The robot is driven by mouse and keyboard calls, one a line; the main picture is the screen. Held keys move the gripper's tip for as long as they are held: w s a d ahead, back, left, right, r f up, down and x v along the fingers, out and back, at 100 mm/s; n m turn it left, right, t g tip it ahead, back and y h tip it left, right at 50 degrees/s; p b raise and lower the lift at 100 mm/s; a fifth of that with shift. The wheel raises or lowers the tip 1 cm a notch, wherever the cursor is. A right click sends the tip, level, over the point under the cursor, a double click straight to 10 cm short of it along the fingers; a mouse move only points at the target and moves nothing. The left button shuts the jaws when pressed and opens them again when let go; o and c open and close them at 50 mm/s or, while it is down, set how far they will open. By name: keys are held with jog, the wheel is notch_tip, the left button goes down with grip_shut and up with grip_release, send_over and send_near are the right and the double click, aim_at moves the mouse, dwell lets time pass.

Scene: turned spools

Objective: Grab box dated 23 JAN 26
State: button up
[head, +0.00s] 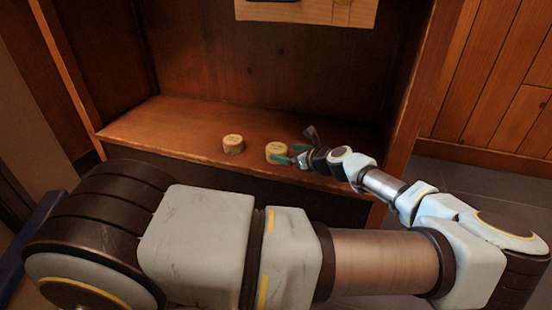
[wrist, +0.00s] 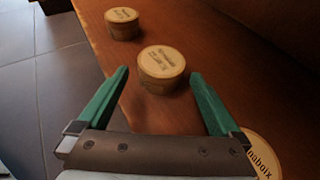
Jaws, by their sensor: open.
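Several round, pale wooden boxes with printed lids stand on the shelf. The middle box (wrist: 162,68) sits just ahead of and between the fingertips of my gripper (wrist: 160,74), which is open and empty. This box also shows in the head view (head: 275,151), beside my gripper (head: 292,154). A farther box (wrist: 122,23) stands up and to the left in the wrist view, and to the left in the head view (head: 233,144). A third box (wrist: 263,158) is cut off at the lower right, partly behind the gripper. No date is readable on any of them.
The wooden shelf (head: 170,122) has side walls and a back panel, with free room left of the boxes. Its front edge drops to a grey tiled floor (wrist: 45,85). A light board (head: 310,10) hangs on the back panel.

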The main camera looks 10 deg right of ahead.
aim_at(277, 151)
jog(key=b+x, duration=0.1)
jog(key=x, duration=0.1)
jog(key=b+x, duration=0.2)
jog(key=x, duration=0.1)
jog(key=shift+w+f, duration=0.15)
jog(key=shift+f, duration=0.3)
jog(key=shift+w+a+b, duration=0.2)
jog(key=shift+w+b, duration=0.15)
jog(key=shift+w, duration=0.15)
jog(key=shift+c, duration=0.2)
jog(key=c, duration=1)
